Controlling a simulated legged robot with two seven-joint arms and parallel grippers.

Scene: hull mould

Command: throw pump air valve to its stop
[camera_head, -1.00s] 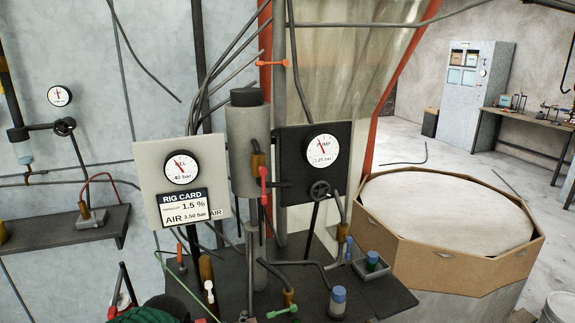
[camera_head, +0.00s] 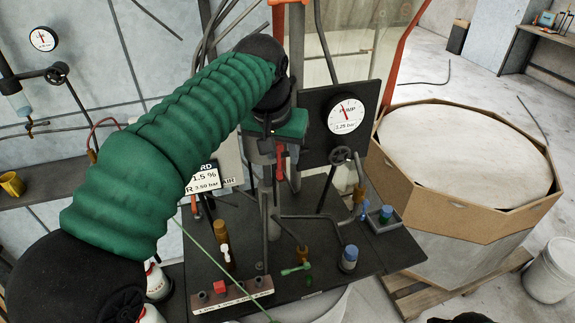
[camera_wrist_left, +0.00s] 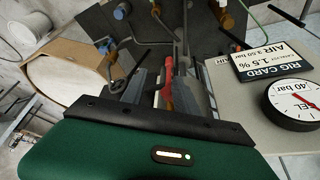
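In the left wrist view, the gripper's fingers (camera_wrist_left: 170,85) stand apart on either side of the red lever (camera_wrist_left: 169,92). Contact cannot be made out.
The bench (camera_head: 322,262) below carries a green lever (camera_head: 296,269), a blue-capped cylinder (camera_head: 348,259) and hoses. The rig card (camera_head: 205,180) is partly hidden behind my arm. A large octagonal tub (camera_head: 440,212) stands at right.

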